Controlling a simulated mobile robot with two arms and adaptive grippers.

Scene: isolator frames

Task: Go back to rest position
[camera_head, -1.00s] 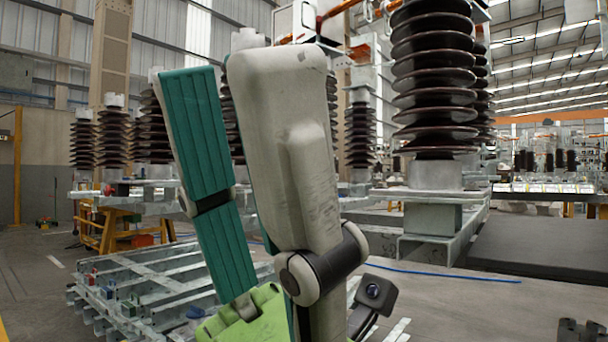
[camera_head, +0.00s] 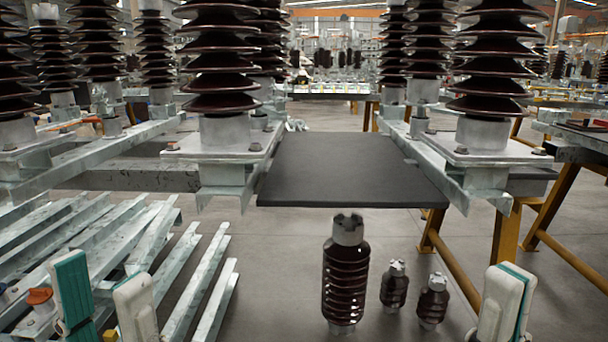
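My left gripper (camera_head: 100,262) is low at the bottom left, pointing up. Its two teal and white fingers stand apart with a gap between them, and nothing is held there. My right gripper (camera_head: 508,280) is low at the bottom right, also pointing up. It shows mainly as one white finger with a teal edge, so its opening cannot be told. The lower parts of both grippers are cut off by the frame's bottom edge.
A dark flat board (camera_head: 350,170) lies between frames with tall brown insulators (camera_head: 222,60). A large insulator (camera_head: 345,275) and smaller insulators (camera_head: 394,285) stand below it. Metal rails (camera_head: 185,290) lie at left. A yellow trestle (camera_head: 508,235) stands at right.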

